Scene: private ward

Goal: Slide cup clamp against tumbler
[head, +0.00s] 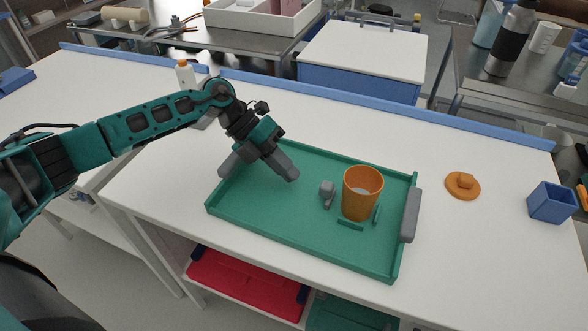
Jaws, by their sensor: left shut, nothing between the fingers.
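An orange tumbler (362,194) stands upright on the green tray (270,231), right of its middle. The cup clamp (327,193), a small grey piece with a knob, sits on the tray just left of the tumbler; a narrow gap seems to lie between them. Low green stops (350,224) stand at the tumbler's front and right. My left gripper (292,176) is shut and empty, pointing down over the tray's left half, to the left of the clamp and apart from it. My right gripper is not in view.
An orange lid (462,186) with a knob and a blue open box (551,203) lie right of the tray. The tray has grey handles (410,215) at its ends. A white bottle (186,74) with an orange cap stands behind my left arm. A blue rail (480,125) edges the table's back.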

